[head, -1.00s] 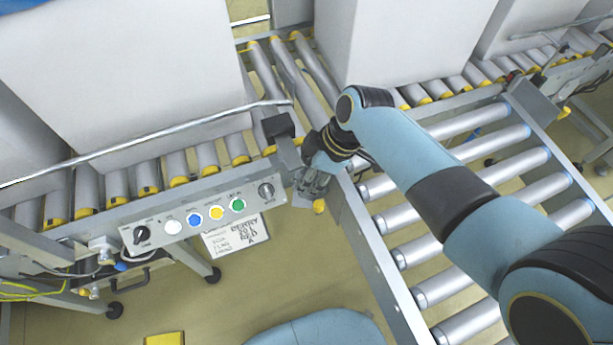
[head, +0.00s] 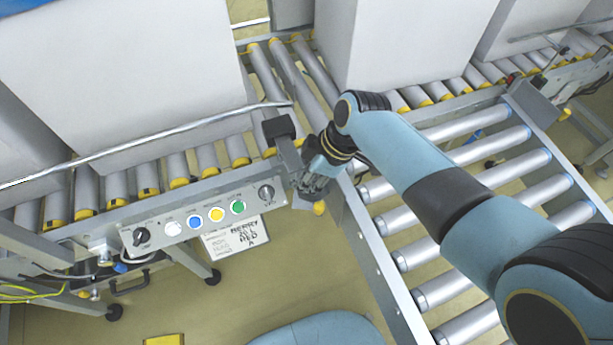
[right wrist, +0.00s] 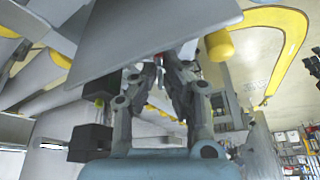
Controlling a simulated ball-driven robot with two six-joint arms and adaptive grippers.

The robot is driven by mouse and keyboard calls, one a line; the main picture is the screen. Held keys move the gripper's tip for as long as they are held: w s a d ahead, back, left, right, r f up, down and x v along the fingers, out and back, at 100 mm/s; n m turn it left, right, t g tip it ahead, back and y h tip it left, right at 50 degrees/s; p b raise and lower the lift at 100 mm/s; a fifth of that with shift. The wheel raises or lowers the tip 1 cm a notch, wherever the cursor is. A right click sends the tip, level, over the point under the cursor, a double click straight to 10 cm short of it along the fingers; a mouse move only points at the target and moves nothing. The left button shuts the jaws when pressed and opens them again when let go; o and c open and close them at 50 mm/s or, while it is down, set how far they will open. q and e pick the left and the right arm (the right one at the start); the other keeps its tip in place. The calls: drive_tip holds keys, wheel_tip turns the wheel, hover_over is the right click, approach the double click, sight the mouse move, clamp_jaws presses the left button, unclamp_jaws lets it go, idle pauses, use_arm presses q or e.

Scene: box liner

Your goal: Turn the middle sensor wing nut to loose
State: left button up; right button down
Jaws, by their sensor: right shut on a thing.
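My right gripper (head: 306,190) is at the corner of the conveyor, beside the grey bracket (head: 288,156) that carries a dark sensor box (head: 278,128). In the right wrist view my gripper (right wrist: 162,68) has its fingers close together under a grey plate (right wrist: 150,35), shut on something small. The middle sensor wing nut cannot be made out; the fingers and the plate hide that spot. Dark boxes (right wrist: 90,142) show at the left of the wrist view. My left gripper is not in view.
A control panel (head: 205,215) with coloured buttons and knobs lies left of the gripper. A yellow knob (head: 319,208) sits just below the fingers. Large grey boxes (head: 130,70) stand on the rollers behind. A side roller conveyor (head: 480,160) runs under my right arm.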

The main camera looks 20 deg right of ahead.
drive_tip(key=shift+n, duration=0.3)
drive_tip(key=n+g, duration=0.1)
drive_tip(key=n, duration=0.3)
drive_tip(key=shift+w+n+g, duration=0.2)
drive_tip(key=shift+n+g, duration=0.1)
drive_tip(key=shift+g, duration=0.1)
drive_tip(key=n+g+b, duration=0.1)
drive_tip(key=n+g, duration=0.1)
drive_tip(key=n, duration=0.2)
drive_tip(key=shift+n, duration=0.4)
drive_tip(key=c, duration=1.5)
unclamp_jaws()
drive_tip(key=shift+o, duration=0.2)
drive_tip(key=v, duration=1.2)
